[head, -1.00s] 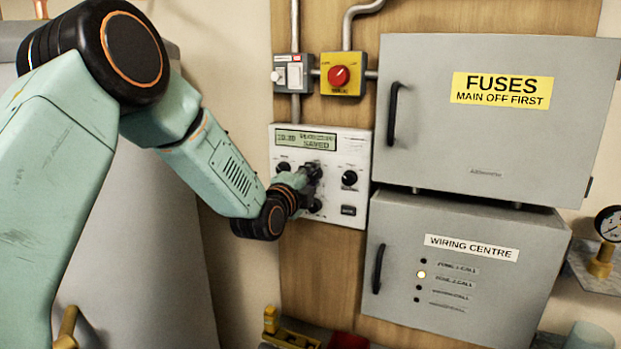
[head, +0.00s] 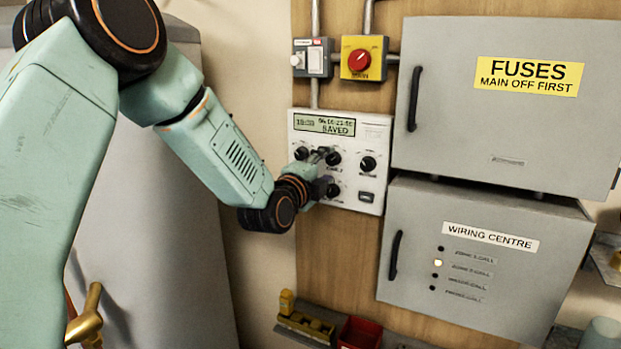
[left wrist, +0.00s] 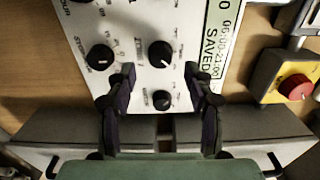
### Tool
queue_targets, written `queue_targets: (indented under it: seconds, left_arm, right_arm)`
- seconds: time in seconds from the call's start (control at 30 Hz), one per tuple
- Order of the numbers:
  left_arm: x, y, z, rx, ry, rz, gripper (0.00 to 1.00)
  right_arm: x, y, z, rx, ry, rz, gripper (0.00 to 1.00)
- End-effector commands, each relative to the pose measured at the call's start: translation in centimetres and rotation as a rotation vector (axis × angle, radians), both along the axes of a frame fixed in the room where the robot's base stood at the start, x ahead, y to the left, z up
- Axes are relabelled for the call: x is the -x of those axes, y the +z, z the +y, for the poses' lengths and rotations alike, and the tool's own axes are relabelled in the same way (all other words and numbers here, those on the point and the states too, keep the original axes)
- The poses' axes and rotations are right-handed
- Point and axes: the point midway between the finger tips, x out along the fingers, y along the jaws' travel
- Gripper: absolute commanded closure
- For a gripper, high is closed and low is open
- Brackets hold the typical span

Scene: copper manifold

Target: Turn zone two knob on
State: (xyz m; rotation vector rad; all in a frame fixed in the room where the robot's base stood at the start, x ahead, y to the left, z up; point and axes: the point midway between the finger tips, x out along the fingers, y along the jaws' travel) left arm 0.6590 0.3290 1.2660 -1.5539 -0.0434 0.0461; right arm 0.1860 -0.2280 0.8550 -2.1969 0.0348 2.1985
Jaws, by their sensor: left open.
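The white control panel (head: 378,133) has a display reading "SAVED" and several black knobs. The middle knob of its upper row (head: 333,158) has a small label that seems to read zone 2. It also shows in the left wrist view (left wrist: 161,53), with a pale pointer mark. My left gripper (head: 322,172) is open and empty in front of the panel, just left of and below that knob. In the left wrist view its dark fingers (left wrist: 160,72) stand apart, with the middle knob just beyond the tips and another knob (left wrist: 162,100) between them. My right gripper is not in view.
A red main switch (head: 360,61) and a white switch (head: 309,58) sit above the panel. The fuse box (head: 440,115) and wiring centre box (head: 420,215) stand out to the right. The wiring centre's second lamp (head: 438,262) is lit. A red bin (head: 360,333) is below.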

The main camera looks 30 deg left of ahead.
Motion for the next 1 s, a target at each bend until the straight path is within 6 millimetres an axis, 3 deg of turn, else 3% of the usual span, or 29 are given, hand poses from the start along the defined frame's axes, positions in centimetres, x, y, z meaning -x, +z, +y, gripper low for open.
queue_targets:
  seconds: [0.3, 0.5, 1.0]
  left_arm:
    - [5.7, 0.0, -0.3, 0.007, 0.001, 0.0, 0.47]
    - [8.0, 0.0, -0.4, 0.004, 0.001, 0.0, 0.47]
    - [8.8, 0.0, -0.5, 0.0, -0.001, 0.0, 0.47]
  right_arm:
    - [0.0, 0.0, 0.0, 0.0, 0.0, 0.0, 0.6]
    - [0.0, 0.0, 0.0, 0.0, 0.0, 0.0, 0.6]
    - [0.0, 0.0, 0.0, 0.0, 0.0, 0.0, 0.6]
